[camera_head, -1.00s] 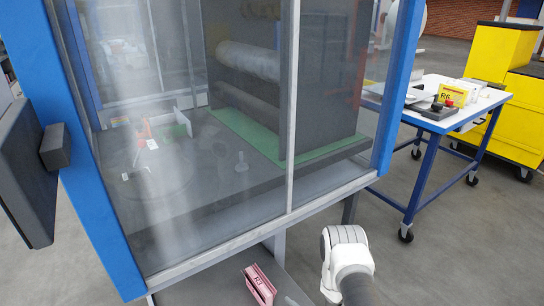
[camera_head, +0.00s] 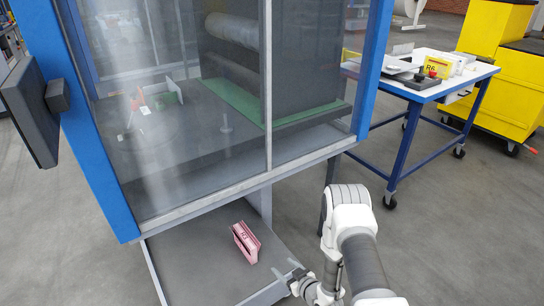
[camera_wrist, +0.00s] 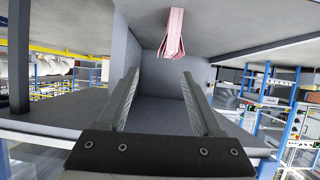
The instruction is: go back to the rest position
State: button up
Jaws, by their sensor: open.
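My gripper (camera_head: 284,268) is at the lower right in the head view, beside the grey lower shelf (camera_head: 190,268) of the machine. In the wrist view its two fingers (camera_wrist: 160,100) stand wide apart with nothing between them. My arm reaches in from the bottom right of the head view.
The blue-framed glass machine (camera_head: 88,130) stands over the shelf, with a dark panel (camera_head: 32,110) at left. A blue-legged table (camera_head: 420,92) and yellow cabinets (camera_head: 495,75) stand at right. Grey floor is free between the machine and the table.

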jog(key=w+d+r+h, duration=0.2)
jog(key=w+r, duration=0.2)
jog(key=r, duration=0.4)
jog(key=w+d+r+h, duration=0.1)
jog(key=w+d+r, duration=0.25)
jog(key=r, duration=0.45)
notch_tip(320, 180, up, 14)
jog(key=s+d+r+m+g+h, duration=0.1)
jog(key=d+m+h, duration=0.1)
jog(key=d+h, duration=0.1)
jog(key=s+d+r+m+g+h, duration=0.1)
jog(key=s+d+r+m+g, duration=0.15)
jog(key=s+r, duration=1.2)
jog(key=s+a+r+m+g, duration=0.1)
jog(key=s+r, duration=0.2)
jog(key=s, duration=0.7)
jog(key=s+r+m+g, duration=0.1)
jog(key=s+r+m, duration=0.1)
jog(key=s, duration=0.8)
notch_tip(320, 180, up, 23)
jog(key=p, duration=2.3)
jog(key=shift+w+a, duration=0.2)
jog(key=shift+w, duration=0.25)
